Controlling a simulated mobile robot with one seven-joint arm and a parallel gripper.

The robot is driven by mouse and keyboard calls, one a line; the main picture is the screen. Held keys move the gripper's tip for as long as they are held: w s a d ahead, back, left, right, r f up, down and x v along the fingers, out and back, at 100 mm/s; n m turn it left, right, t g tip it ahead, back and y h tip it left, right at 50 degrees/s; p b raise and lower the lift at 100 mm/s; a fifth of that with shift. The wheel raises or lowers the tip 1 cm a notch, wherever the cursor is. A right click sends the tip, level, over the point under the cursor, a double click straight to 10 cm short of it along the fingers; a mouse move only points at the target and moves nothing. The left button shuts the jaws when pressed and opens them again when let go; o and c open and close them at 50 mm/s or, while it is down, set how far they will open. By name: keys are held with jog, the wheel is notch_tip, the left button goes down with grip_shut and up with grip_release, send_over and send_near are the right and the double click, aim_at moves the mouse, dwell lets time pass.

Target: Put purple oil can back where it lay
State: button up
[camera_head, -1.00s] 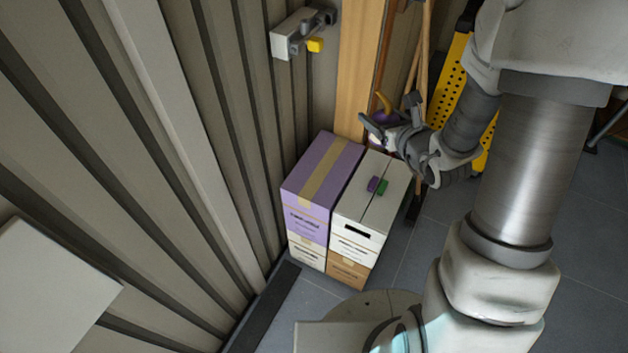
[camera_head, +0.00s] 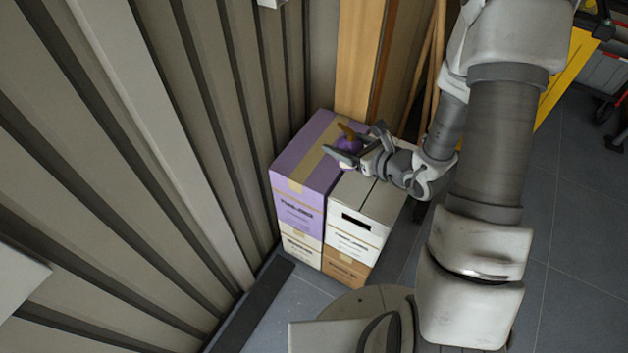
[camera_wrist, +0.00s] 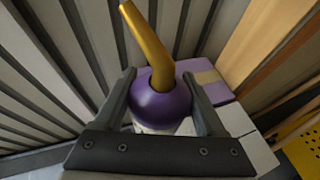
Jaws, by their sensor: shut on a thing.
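The purple oil can (camera_head: 347,144) has a round purple body and a yellow-orange spout that points up. My gripper (camera_head: 359,148) is shut on it and holds it over the right part of the purple box's top. In the wrist view the can (camera_wrist: 162,104) sits between the two dark fingers of my gripper (camera_wrist: 164,102), with its spout leaning up and to the left. Whether the can's bottom touches a box cannot be told, as my gripper hides it.
The purple box (camera_head: 303,150) with a tan tape strip tops a stack against the corrugated wall (camera_head: 215,120). A white box (camera_head: 365,212) tops the stack beside it. A wooden post (camera_head: 358,65) and broom-like sticks (camera_head: 428,75) stand behind. A yellow panel (camera_head: 565,75) is at the right.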

jog(key=f, duration=0.1)
jog(key=f+b, duration=0.1)
jog(key=shift+s+a+f+y, duration=0.2)
jog(key=shift+a+f+y, duration=0.1)
jog(key=shift+f, duration=0.05)
jog(key=shift+a+f, duration=0.15)
jog(key=shift+f, duration=0.05)
jog(key=b+x, duration=0.1)
jog(key=x, duration=0.3)
jog(key=f+b+x, duration=0.1)
jog(key=x, duration=0.3)
jog(key=f+b+x, duration=0.1)
jog(key=x, duration=0.4)
jog(key=shift+s+d, duration=0.15)
jog(key=shift+d, duration=0.25)
jog(key=shift+f+b, duration=0.85)
jog(key=shift+f, duration=1.1)
jog(key=shift+f, duration=0.1)
jog(key=shift+f, duration=0.15)
jog(key=o, duration=1.5)
